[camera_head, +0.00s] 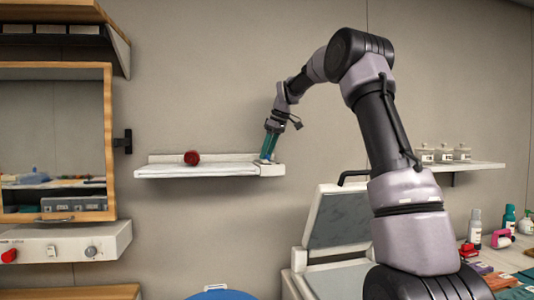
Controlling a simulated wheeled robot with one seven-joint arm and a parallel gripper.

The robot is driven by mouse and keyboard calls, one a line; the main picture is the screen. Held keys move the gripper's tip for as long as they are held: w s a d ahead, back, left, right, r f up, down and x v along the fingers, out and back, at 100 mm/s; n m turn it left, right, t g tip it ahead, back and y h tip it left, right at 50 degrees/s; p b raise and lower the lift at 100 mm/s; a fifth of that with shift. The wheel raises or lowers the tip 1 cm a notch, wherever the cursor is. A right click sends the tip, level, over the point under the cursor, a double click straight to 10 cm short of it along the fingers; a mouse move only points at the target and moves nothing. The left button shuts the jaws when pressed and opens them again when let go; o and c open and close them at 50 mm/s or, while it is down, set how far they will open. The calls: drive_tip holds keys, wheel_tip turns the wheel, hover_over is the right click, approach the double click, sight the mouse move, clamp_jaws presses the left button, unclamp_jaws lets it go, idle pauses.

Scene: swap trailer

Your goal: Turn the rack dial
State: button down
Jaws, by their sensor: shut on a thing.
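A pale wall rack (205,171) hangs on the back wall, with a blockier section at its right end (271,170). My gripper (267,156) reaches down from the upper right, slightly tilted, to the top of that end section. Its teal fingers are shut there on the rack dial, which they mostly hide. How far the dial is turned cannot be made out. A round dark red object (192,158) sits on the rack to the left, apart from my gripper.
A framed cabinet (55,140) stands at left above a panel with a red knob (9,256) and a grey knob (91,251). An open-lidded unit (338,220) stands below my arm. A shelf with several jars (443,154) and a cluttered counter are at right.

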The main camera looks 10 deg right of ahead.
drive_tip(key=shift+f, duration=0.1)
drive_tip(key=shift+c, duration=2.3)
unclamp_jaws()
drive_tip(key=v, duration=1.1)
drive_tip(key=shift+a, duration=0.1)
